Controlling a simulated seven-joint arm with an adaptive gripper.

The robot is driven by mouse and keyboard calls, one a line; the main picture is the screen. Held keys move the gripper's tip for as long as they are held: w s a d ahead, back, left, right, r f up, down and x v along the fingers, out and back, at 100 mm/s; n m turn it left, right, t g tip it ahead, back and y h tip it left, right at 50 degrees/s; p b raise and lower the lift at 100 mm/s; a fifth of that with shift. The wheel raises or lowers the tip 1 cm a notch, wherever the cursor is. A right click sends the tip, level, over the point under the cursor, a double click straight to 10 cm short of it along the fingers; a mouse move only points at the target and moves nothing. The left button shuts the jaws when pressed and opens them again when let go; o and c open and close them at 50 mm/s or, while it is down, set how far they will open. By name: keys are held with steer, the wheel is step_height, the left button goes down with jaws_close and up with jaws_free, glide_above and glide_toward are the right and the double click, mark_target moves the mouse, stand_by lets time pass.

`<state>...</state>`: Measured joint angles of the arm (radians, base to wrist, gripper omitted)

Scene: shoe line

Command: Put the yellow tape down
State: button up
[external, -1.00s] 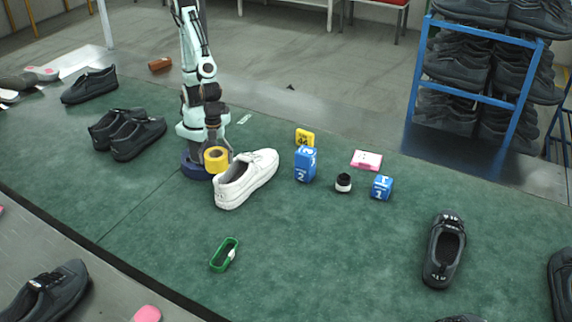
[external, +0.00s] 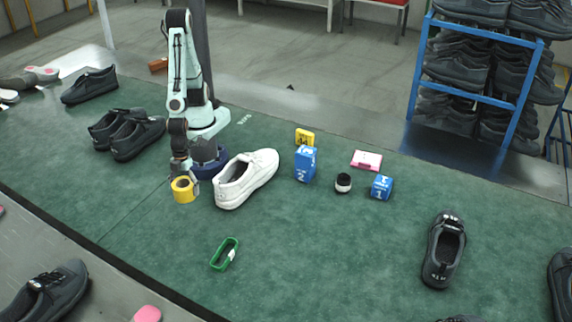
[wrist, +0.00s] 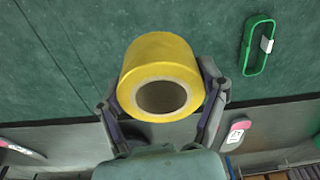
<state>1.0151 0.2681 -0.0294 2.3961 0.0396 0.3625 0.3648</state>
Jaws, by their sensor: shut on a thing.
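The yellow tape (external: 184,190) is a thick roll with a round hole, left of the white shoe (external: 246,179) in the external view. My gripper (external: 186,178) is shut on it, with the fingers on its two sides. In the wrist view the yellow tape (wrist: 162,80) fills the space between my fingertips (wrist: 160,88). The tape is low over the green mat (external: 300,250); I cannot tell if it touches the mat.
A green loop (external: 224,253) lies in front on the mat. Blue numbered blocks (external: 305,164) (external: 381,187), a small black-and-white jar (external: 343,183) and a pink box (external: 366,160) stand to the right. Dark shoes (external: 126,134) sit back left. The mat's front left is clear.

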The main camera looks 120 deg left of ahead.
steer(key=w+d+f, duration=0.2)
steer(key=d+f, duration=0.1)
steer(key=d, duration=0.2)
glide_above(186, 246)
steer(key=f, duration=0.4)
steer(key=shift+s+a+f, duration=0.15)
steer(key=shift+a, duration=0.2)
steer(key=shift+d+f, duration=0.15)
steer(key=shift+f, duration=0.8)
steer(key=shift+d+f, duration=0.1)
steer(key=shift+f, duration=0.8)
steer(key=shift+f, duration=0.15)
steer(key=o, duration=1.2)
